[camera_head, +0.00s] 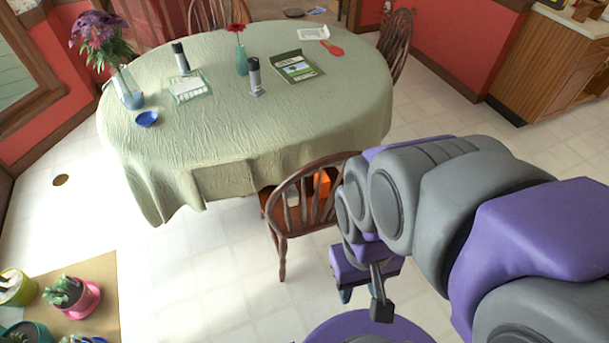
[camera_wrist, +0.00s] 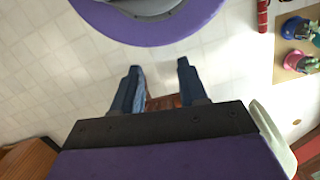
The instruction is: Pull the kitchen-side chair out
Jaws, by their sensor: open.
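A brown wooden spindle-back chair (camera_head: 283,233) stands at the near side of the table, partly under the cloth. My arm hides part of its right side. Another wooden chair (camera_head: 396,42) stands at the table's far right, nearest the wooden cabinet. A third chair (camera_head: 213,14) is at the back. My gripper (camera_head: 362,287) is to the right of and in front of the near chair, apart from it. In the wrist view my gripper (camera_wrist: 158,66) has its two blue fingers spread and empty. A reddish-brown patch, likely the chair, shows behind them.
An oval table with a pale green cloth (camera_head: 200,125) holds vases, booklets and a blue bowl (camera_head: 147,118). A wooden cabinet (camera_head: 552,65) is at the back right. Potted plants on a tan mat (camera_head: 103,270) are at the lower left. Tiled floor between is clear.

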